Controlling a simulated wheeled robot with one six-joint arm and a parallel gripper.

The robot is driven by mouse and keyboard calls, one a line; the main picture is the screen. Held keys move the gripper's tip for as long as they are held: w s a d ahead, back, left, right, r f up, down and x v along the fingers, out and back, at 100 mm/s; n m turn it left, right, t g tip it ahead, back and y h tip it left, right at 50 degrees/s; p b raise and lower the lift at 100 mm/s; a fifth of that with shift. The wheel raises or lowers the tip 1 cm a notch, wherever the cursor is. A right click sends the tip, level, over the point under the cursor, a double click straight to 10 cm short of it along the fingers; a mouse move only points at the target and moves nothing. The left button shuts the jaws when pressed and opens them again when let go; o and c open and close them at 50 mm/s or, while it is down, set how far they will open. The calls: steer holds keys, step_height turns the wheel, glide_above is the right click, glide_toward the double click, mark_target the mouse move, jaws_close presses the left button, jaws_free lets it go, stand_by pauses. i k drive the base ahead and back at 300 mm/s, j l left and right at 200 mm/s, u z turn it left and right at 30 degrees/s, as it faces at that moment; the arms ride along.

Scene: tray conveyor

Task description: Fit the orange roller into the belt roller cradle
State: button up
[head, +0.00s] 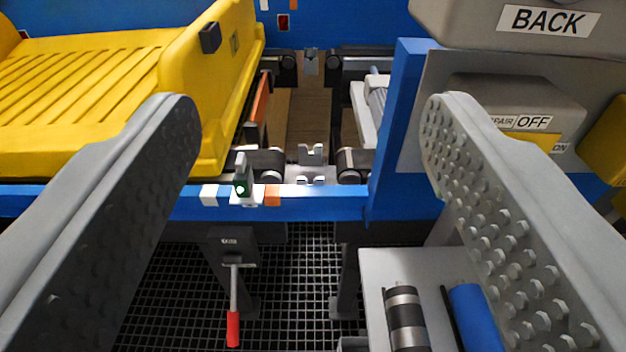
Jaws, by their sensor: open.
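My gripper (310,118) is open, with its two studded grey fingers wide apart and nothing between them. Between the fingers, farther off, is the belt roller cradle: a grey notched bracket (311,157) at the near side of a gap in the conveyor. A matching far bracket (311,62) stands at the far side. No roller lies across the two brackets. I cannot make out an orange roller for certain; a narrow orange strip (261,100) shows beside the yellow tray. On a grey shelf at lower right lie a black-and-silver banded roller (405,318) and a blue roller (473,318).
A yellow tray (215,85) sits on the conveyor at left. The blue front rail (320,203) carries a sensor with a green light (241,187). A red-handled lever (233,328) hangs below. A blue post (395,130) and grey control boxes stand at right.

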mark_target(310, 171)
steer(key=z, duration=1.4)
steer(key=k+j+z, duration=0.1)
steer(key=j, duration=0.35)
steer(key=k+j+z, duration=0.15)
steer(key=j, duration=0.25)
steer(key=k+j+z, duration=0.1)
steer(key=j, duration=0.3)
steer(key=k+j+z, duration=0.1)
steer(key=k+j, duration=0.15)
steer(key=j, duration=0.15)
steer(key=i, duration=0.5)
